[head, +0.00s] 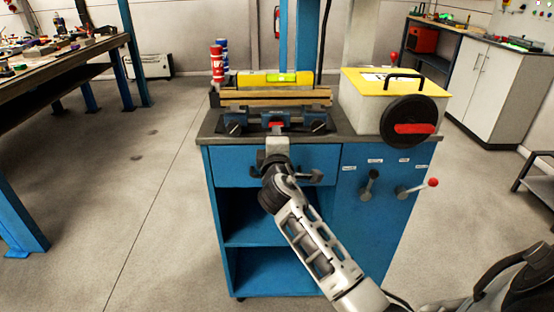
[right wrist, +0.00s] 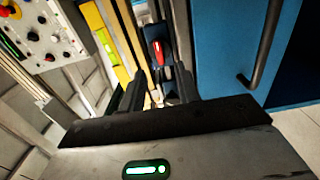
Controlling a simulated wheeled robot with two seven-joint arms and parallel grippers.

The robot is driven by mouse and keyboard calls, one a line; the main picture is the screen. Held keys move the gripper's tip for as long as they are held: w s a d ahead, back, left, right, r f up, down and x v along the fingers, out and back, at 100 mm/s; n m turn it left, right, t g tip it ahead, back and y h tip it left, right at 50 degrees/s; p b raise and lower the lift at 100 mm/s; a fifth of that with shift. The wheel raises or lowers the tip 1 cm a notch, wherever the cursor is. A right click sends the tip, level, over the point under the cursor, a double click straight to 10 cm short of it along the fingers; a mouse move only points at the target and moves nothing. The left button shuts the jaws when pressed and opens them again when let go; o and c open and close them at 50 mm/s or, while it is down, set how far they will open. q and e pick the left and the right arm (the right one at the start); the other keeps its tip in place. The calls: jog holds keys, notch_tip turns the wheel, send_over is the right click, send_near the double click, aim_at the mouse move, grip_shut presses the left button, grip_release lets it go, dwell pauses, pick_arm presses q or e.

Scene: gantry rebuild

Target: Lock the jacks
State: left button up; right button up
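The blue and black jacks (head: 236,122) sit on the cart top under a wooden beam (head: 275,97), with a yellow level (head: 273,79) on it. A red lever (head: 277,126) shows at the middle of the jack assembly. It also shows in the right wrist view (right wrist: 158,53), just beyond my fingers. My right gripper (head: 277,138) is at the cart's front edge, facing the red lever. In the right wrist view its two dark fingers (right wrist: 157,90) are apart with a gap between them. Contact with the lever cannot be told. My left gripper is not in view.
The blue cart (head: 262,272) has a drawer and open shelves. A white case with a yellow lid (head: 365,110) and a black reel (head: 410,122) stands right on its top. Two handles (head: 370,185) stick out of the front panel. Red and blue cans (head: 217,64) stand behind left.

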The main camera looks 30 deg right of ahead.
jog(key=v, duration=1)
jog(key=s+a+f+m+g+y, duration=0.1)
jog(key=s+a+f+m+y, duration=0.1)
jog(key=s+a+f+y, duration=0.35)
jog(key=s+a+f+m+g+y, duration=0.1)
jog(key=s+a+f+y, duration=0.15)
jog(key=f, duration=0.65)
jog(key=s+a+f+m+g+y, duration=0.1)
jog(key=s+a+f+m+y, duration=0.1)
jog(key=s, duration=0.4)
jog(key=s+a+f+m+g+y+p, duration=0.1)
jog(key=s+a+f+m+y, duration=0.2)
jog(key=s+a, duration=0.3)
jog(key=shift+a+f+m, duration=0.25)
jog(key=shift+m, duration=0.55)
